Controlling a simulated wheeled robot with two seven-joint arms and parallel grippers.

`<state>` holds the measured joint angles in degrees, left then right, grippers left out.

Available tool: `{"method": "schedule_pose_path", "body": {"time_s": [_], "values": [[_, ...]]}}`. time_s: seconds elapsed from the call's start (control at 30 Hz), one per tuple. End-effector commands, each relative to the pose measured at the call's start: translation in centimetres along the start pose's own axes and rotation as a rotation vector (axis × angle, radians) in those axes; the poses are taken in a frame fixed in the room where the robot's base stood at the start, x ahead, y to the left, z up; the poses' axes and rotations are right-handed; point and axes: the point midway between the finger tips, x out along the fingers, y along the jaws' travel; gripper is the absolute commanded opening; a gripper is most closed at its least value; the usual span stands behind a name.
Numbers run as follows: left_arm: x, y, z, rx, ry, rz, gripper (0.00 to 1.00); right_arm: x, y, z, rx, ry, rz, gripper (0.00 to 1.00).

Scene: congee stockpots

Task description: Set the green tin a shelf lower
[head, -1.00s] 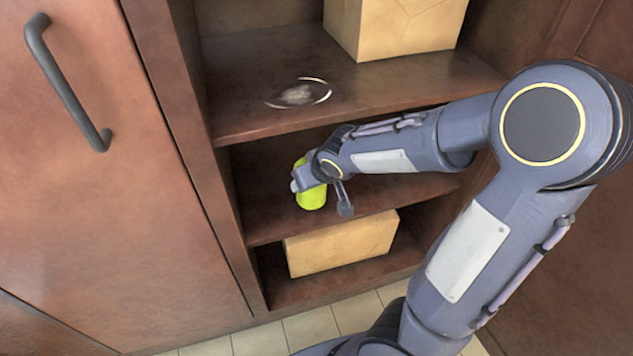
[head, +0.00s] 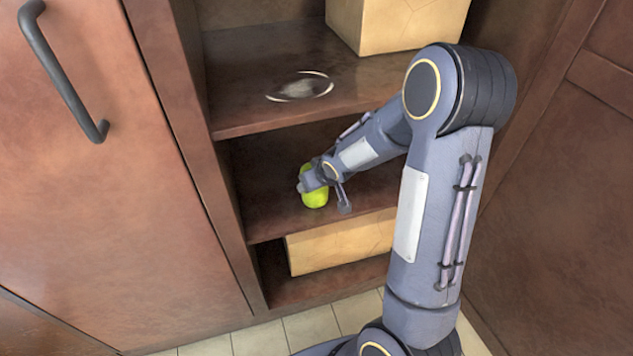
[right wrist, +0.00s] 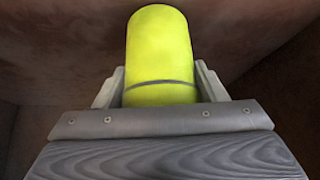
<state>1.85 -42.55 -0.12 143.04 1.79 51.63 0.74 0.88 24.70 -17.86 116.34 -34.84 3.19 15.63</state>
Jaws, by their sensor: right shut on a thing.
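The green tin (head: 315,198) is at the middle shelf (head: 270,212), near its left part, below the upper shelf. My right gripper (head: 313,182) is shut on the tin from above and in front. In the right wrist view the yellow-green tin (right wrist: 157,50) stands between the two fingers of the right gripper (right wrist: 160,88), with a dark line around it. I cannot tell whether the tin's base touches the shelf. My left gripper is not in view.
A clear round dish-like thing (head: 300,87) lies on the upper shelf (head: 240,105). Another tan box (head: 330,248) is on the bottom shelf. A cabinet door with a dark handle (head: 62,75) is at the left.

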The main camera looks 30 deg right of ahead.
Motion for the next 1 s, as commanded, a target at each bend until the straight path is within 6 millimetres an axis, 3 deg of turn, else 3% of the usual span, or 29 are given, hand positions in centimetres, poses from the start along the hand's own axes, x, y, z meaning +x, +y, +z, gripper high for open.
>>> {"method": "schedule_pose_path", "body": {"time_s": [0.17, 0.2, 0.37, 0.73, 1.0], "values": [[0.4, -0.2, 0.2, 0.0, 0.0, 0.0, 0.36, 0.3, 0.0, 0.2, 0.0, 0.002, 0.0, 0.33], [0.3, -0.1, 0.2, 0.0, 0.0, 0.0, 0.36, 0.3, 0.0, 0.2, 0.0, 0.0, 0.0, 0.67], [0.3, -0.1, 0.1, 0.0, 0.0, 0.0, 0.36, 0.2, 0.0, 0.1, 0.0, -0.001, 0.0, 0.86], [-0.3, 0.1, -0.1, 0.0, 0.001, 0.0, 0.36, -0.4, 0.0, -0.2, 0.001, 0.0, 0.0, 0.86], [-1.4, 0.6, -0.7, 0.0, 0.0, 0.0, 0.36, -5.8, 0.0, -0.3, 0.001, 0.005, 0.0, 0.86]]}}
